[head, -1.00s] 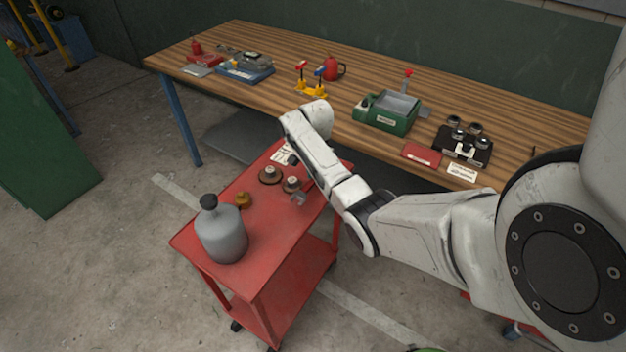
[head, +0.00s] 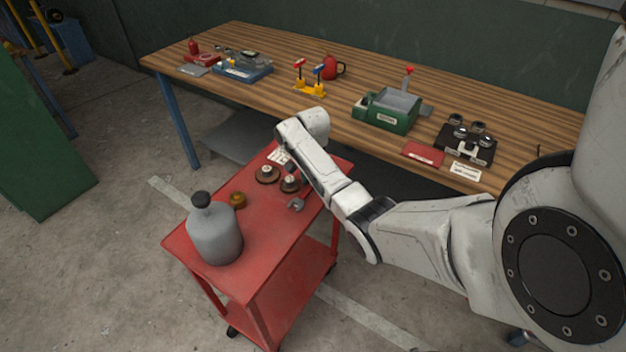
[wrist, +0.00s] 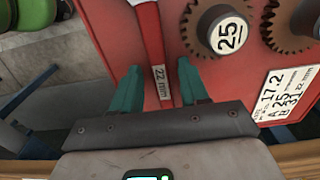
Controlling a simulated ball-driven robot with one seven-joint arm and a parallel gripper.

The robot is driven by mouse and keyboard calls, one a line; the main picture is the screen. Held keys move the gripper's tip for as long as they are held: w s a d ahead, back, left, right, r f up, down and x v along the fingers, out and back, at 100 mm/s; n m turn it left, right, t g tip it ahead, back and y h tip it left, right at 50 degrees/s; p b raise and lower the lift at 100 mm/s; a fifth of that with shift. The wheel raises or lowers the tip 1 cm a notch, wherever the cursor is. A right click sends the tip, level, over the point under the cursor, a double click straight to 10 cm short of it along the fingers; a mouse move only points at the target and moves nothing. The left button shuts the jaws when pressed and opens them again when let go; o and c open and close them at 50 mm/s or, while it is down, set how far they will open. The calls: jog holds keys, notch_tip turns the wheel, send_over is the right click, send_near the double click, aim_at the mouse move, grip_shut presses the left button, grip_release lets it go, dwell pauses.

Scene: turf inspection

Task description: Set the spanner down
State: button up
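The spanner has a grey open-jaw head (head: 296,204), seen low over the red trolley top (head: 262,232) in the head view, where it appears to lie. In the wrist view its red handle (wrist: 153,45), marked 22 mm, runs down between the teal fingers of my gripper (wrist: 160,78). The fingers stand on both sides of the handle, with a narrow gap showing on the right, so they look open around it. In the head view my arm hides the fingers and most of the handle.
Two brown gears (head: 266,174) sit close beside the spanner; one is labelled 25 in the wrist view (wrist: 227,34). A printed card (wrist: 287,97) lies near them. A grey bottle (head: 214,234) and a small brass piece (head: 238,200) stand at the trolley's near left. A wooden bench (head: 390,75) runs behind.

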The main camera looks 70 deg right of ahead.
notch_tip(320, 180, up, 12)
jog(key=w+a+f+n, duration=0.1)
jog(key=a+f, duration=0.1)
jog(key=a, duration=0.3)
jog(key=a+f+n, duration=0.2)
jog(key=a, duration=0.3)
jog(key=w+a+f+n, duration=0.1)
jog(key=a+f+n, duration=0.1)
jog(key=a+f, duration=0.1)
jog(key=shift+w+a, duration=0.3)
jog(key=shift+a, duration=0.6)
jog(key=a+f+n, duration=0.1)
jog(key=a, duration=0.2)
jog(key=s+a+f+n, duration=0.1)
jog(key=a+n, duration=0.1)
jog(key=a, duration=0.1)
jog(key=s+a+f+n, duration=0.1)
jog(key=a, duration=0.2)
jog(key=shift+s+a+f+t, duration=0.15)
jog(key=shift+s+t, duration=0.05)
jog(key=shift+t, duration=0.1)
jog(key=s+a+n, duration=1)
jog(key=s+a, duration=0.2)
jog(key=s, duration=0.2)
jog(key=shift+a+n, duration=0.25)
jog(key=shift+n, duration=0.15)
jog(key=shift+s, duration=0.25)
